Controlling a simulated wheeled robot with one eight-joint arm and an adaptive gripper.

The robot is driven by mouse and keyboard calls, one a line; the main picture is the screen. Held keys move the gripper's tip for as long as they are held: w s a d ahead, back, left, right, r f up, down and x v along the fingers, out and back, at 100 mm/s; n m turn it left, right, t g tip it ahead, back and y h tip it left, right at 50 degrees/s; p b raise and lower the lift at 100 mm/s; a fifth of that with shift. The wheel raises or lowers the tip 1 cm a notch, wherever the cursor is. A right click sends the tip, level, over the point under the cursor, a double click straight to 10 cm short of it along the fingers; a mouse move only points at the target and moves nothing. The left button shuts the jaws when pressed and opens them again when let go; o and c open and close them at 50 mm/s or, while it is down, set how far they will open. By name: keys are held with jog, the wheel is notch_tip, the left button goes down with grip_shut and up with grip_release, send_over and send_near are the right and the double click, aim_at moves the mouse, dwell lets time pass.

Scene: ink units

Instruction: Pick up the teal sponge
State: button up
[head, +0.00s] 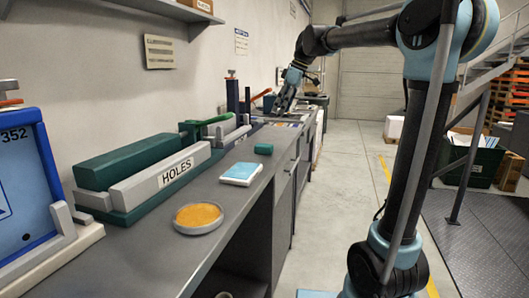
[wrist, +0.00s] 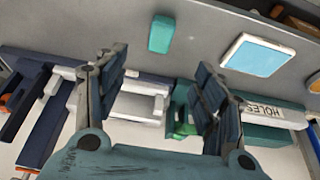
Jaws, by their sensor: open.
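The teal sponge (head: 263,148) is a small block lying on the grey counter (head: 232,212), behind the blue and white pad. It also shows in the wrist view (wrist: 160,34), at the top, beyond the fingertips and apart from them. My gripper (head: 284,103) is above the far part of the counter, farther back than the sponge. In the wrist view my gripper (wrist: 163,75) has its two fingers wide apart with nothing between them.
A blue and white pad (head: 241,173) and a round dish with orange content (head: 199,217) lie nearer on the counter. A long green and grey device labelled HOLES (head: 160,183) stands along the wall. A blue frame marked 352 (head: 22,190) stands at the left.

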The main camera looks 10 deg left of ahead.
aim_at(265, 144)
jog(key=x, duration=1.7)
jog(key=shift+a, duration=0.35)
jog(key=shift+c, duration=0.5)
jog(key=c, duration=0.9)
